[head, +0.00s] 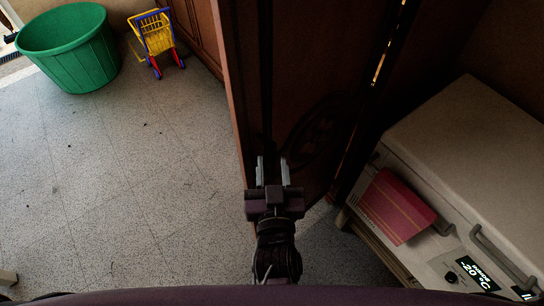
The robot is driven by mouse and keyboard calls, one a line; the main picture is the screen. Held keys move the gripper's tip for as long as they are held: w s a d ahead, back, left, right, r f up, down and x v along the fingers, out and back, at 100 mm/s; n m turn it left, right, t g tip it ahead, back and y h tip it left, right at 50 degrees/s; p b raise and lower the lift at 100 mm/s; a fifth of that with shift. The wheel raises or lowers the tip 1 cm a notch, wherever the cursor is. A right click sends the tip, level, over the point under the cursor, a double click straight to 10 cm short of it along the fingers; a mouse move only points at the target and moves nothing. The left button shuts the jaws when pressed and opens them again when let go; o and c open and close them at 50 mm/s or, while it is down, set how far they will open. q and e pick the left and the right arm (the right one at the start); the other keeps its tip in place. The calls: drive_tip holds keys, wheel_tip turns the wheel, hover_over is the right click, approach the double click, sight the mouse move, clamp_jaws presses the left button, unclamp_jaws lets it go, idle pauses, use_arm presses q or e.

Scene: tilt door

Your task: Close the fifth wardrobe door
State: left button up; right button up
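A brown wardrobe door (305,75) stands swung open, its lighter free edge running down the middle of the head view. I cannot tell from this view which number it has. My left gripper (272,172) is at the lower part of this door, close to its free edge, with two grey fingers apart and nothing clearly between them. I cannot tell whether the fingers touch the door. My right gripper is not in view.
A green tub (68,48) and a toy cart (156,38) are at the upper left. The speckled floor (130,180) on the left is mostly clear.

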use_arm(q)
drive_tip(key=shift+w+b, duration=0.3)
drive_tip(key=shift+w, duration=1.1)
clamp_jaws()
